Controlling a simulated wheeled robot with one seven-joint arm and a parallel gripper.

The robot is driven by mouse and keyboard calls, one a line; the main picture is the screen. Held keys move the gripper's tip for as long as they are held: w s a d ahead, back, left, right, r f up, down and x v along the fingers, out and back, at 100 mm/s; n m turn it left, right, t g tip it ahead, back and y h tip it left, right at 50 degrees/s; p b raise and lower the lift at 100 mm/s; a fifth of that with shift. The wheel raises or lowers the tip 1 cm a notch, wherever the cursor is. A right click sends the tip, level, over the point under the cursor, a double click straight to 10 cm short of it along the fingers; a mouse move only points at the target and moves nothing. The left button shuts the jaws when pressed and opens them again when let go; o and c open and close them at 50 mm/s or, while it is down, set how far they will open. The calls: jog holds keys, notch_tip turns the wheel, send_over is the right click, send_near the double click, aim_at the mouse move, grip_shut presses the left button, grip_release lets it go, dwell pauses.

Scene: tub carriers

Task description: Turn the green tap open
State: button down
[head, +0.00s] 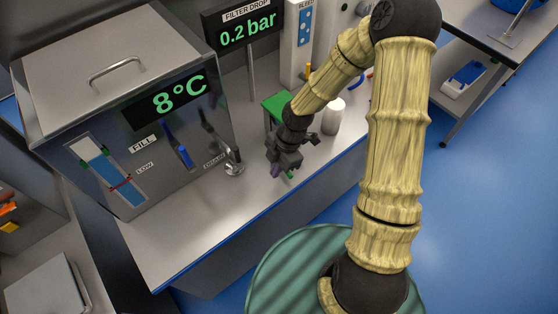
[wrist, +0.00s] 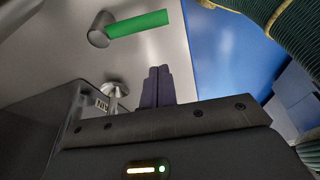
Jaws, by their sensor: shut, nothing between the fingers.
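The green tap shows in the wrist view as a green lever (wrist: 138,23) on a short round metal stem (wrist: 101,30), at the top of the picture. The lever points right from the stem. In the head view only a small green piece (head: 290,174) shows beside my gripper, and the rest is hidden behind it. My gripper (head: 277,169) is above the counter, right of the steel tank. In the wrist view its dark fingers (wrist: 157,86) are together and empty, apart from the lever in the picture.
The steel tank (head: 205,160) has a blue lever (head: 184,157) and a metal spout (head: 233,166) near the DRAIN label. A green-topped stand (head: 275,105) and a white bottle (head: 333,116) stand behind my gripper. The front counter strip (head: 205,225) is clear.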

jog(key=x, duration=0.4)
jog(key=shift+s+f, duration=0.1)
jog(key=shift+f, duration=0.15)
jog(key=shift+w+d+r+p, duration=0.15)
jog(key=shift+w+d+p, duration=0.35)
jog(key=shift+d, duration=0.35)
jog(key=shift+w+d+r+p, duration=0.15)
jog(key=shift+w+d+p, duration=0.25)
jog(key=shift+d, duration=0.45)
jog(key=shift+w+d+r+n+p, duration=0.25)
jog(key=shift+w+d+n+p, duration=0.05)
jog(key=shift+d+n+p, duration=0.35)
jog(key=shift+w+d+n, duration=0.1)
jog(key=shift+w+n, duration=0.05)
jog(key=shift+n, duration=0.1)
